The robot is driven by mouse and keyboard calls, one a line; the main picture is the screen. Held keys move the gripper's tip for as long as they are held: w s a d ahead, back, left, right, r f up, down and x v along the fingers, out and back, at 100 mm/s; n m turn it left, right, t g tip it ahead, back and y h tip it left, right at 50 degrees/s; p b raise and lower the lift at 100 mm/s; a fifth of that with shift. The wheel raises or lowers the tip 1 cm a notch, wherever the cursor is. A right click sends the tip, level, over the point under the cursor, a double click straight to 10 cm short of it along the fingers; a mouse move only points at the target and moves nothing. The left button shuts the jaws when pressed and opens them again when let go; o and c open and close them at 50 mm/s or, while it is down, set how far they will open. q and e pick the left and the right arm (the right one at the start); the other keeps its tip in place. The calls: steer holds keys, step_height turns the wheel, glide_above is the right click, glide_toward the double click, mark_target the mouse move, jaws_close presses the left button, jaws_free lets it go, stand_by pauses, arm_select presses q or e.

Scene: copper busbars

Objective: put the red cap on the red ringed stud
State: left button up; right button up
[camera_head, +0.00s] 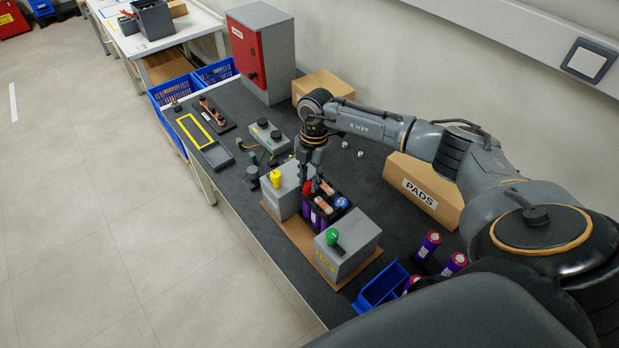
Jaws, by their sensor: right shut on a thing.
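My right gripper (311,172) reaches down from above over the group of dark and purple cells (319,214) between two grey boxes. It is shut on the red cap (307,188), a small red piece showing at its fingertips. The cap is at the back left of the cells, close to the rear grey box. I cannot tell whether it touches a stud. The red ringed stud cannot be made out; the gripper and cap cover that spot. Copper busbars (327,188) lie on the cells, and a blue ring (341,202) shows at their right. My left gripper is out of view.
A yellow cap (275,177) stands on the rear grey box (287,199), a green one (332,237) on the front box (350,247). A blue bin (380,287) and loose purple cells (428,246) lie at right front. A PADS carton (421,190) stands behind.

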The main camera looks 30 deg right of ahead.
mark_target(309, 183)
steer(key=shift+f, duration=0.25)
steer(key=o, duration=1)
steer(key=shift+r, duration=0.15)
step_height(309, 183, up, 6)
steer(key=p, duration=0.5)
